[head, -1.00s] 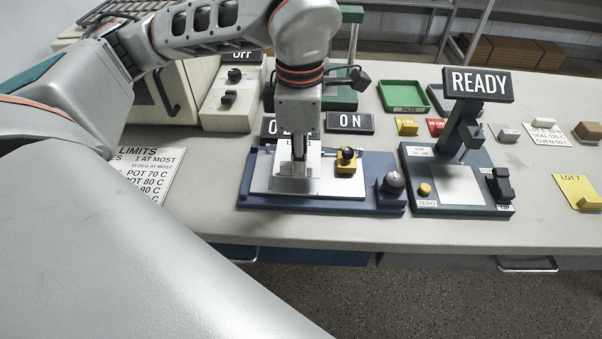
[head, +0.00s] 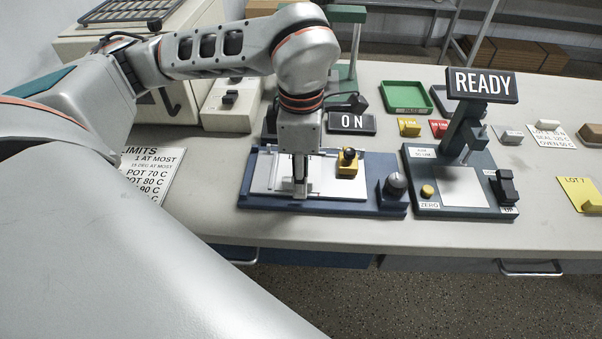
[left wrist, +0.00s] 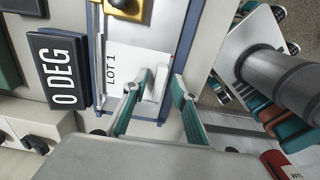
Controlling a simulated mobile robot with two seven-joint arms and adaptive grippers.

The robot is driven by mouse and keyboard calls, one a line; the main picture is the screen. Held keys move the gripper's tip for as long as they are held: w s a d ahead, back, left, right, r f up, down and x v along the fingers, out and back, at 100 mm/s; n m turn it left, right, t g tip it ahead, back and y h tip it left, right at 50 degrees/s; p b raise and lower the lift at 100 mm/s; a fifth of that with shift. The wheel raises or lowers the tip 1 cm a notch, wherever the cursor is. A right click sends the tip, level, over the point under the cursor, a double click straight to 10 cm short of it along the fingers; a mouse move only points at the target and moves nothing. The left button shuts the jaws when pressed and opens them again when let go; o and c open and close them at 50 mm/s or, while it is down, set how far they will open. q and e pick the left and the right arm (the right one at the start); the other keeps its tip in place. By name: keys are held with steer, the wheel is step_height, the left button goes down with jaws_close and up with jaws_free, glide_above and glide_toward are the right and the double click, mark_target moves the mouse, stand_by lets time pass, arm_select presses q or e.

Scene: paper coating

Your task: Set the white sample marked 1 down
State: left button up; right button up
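The white sample (left wrist: 127,60), marked LOT 1, lies flat on the bed of the blue coating device (head: 345,205). In the head view the sample (head: 281,178) is partly hidden by my left gripper (head: 300,194). In the left wrist view the fingers of the left gripper (left wrist: 158,98) are apart. They stand on either side of the sample's raised white tab (left wrist: 156,84), with a clear gap to the right finger. Whether the left finger touches the tab I cannot tell. My right gripper is in neither view.
A yellow block with a black knob (head: 347,165) sits on the device, close right of my gripper. A gauge stand with a READY sign (head: 482,84) stands to the right.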

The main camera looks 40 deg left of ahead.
arm_select(q)
steer(key=shift+r, duration=0.3)
step_height(320, 180, up, 12)
steer(key=p, duration=0.1)
steer(key=shift+p, duration=0.35)
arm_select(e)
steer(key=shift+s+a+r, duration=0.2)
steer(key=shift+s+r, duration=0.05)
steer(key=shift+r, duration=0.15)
arm_select(q)
steer(key=shift+f, duration=0.1)
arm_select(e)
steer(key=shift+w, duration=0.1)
